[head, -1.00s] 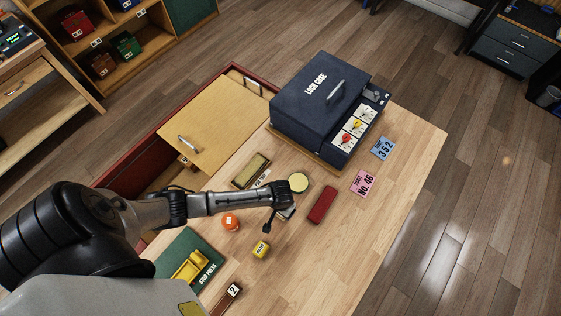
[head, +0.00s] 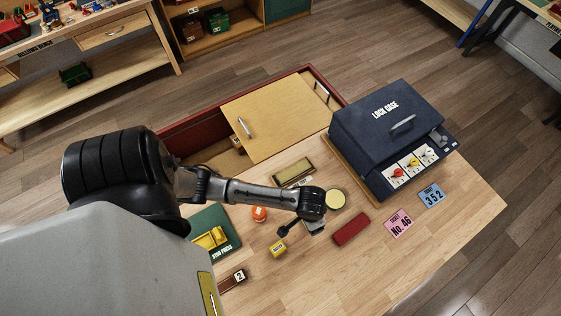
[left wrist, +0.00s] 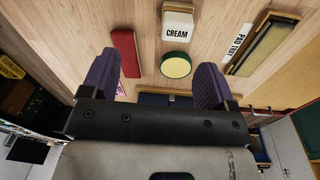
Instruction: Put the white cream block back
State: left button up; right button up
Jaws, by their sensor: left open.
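The white block labelled CREAM (left wrist: 178,27) lies on the wooden table, near the top of the left wrist view. In the head view only a pale edge of it (head: 316,228) shows beside my gripper, which hides the rest. My left gripper (left wrist: 157,75) is open and empty, its two purple-grey fingers apart. In the head view my left gripper (head: 298,222) hangs above the table by the block. The pad tray (left wrist: 264,48), a long shallow tray with a dull yellow inside, lies beside the block; it also shows in the head view (head: 293,172). My right gripper is in neither view.
A round green-rimmed tin (head: 336,199) and a red block (head: 352,230) lie near the gripper. An orange round piece (head: 259,214) and a yellow block (head: 278,249) lie left. The dark lock case (head: 385,125) stands behind.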

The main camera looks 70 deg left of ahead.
pick_arm(q)
jog(key=s+a+r+m+t, duration=0.2)
jog(key=s+r, duration=0.9)
jog(key=shift+m+t, duration=0.4)
